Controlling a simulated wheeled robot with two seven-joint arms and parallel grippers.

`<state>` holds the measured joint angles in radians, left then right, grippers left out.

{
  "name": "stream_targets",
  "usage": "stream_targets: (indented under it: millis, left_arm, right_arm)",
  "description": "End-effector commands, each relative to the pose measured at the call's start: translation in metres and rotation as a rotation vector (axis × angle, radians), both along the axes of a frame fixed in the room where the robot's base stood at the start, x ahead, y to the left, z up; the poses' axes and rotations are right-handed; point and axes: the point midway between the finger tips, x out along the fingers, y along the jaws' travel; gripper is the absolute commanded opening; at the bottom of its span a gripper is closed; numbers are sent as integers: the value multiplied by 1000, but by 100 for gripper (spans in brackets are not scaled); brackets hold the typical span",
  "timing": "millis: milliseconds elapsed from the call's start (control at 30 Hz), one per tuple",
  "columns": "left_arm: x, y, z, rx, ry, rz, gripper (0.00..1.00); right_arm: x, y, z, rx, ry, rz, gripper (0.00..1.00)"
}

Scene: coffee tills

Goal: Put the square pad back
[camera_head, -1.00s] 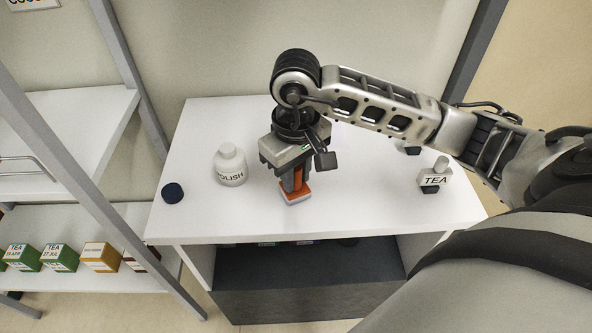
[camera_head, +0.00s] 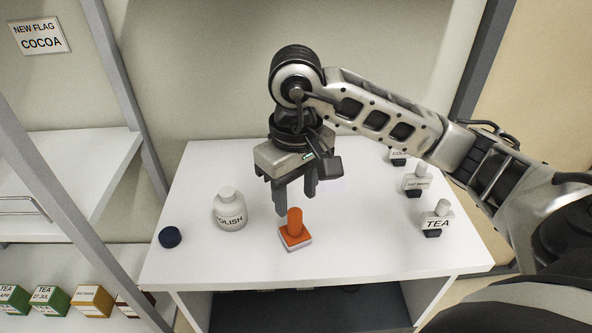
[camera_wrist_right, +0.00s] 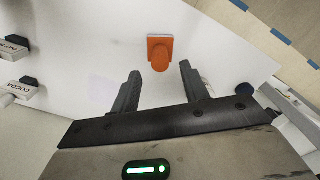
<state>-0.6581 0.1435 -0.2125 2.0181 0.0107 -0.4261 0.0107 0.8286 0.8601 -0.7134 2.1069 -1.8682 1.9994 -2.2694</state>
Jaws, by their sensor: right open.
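My left gripper is not in view.
A white polish bottle (camera_head: 230,210) and a dark round cap (camera_head: 170,237) stand to the left. Stamps with labels, one reading TEA (camera_head: 437,220), line the right side. The table's front middle is clear.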

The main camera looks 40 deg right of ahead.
Motion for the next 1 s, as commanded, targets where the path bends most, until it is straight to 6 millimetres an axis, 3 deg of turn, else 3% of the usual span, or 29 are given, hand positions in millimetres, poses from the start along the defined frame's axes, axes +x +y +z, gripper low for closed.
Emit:
stream_targets:
  millis: [100, 300, 1000]
  left_arm:
    - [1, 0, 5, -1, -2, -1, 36]
    - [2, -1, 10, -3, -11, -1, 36]
    - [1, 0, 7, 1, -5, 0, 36]
  right_arm:
    - [1, -1, 26, -2, -6, -1, 45]
    - [0, 0, 49, -1, -3, 0, 45]
    - [0, 0, 54, 0, 1, -1, 45]
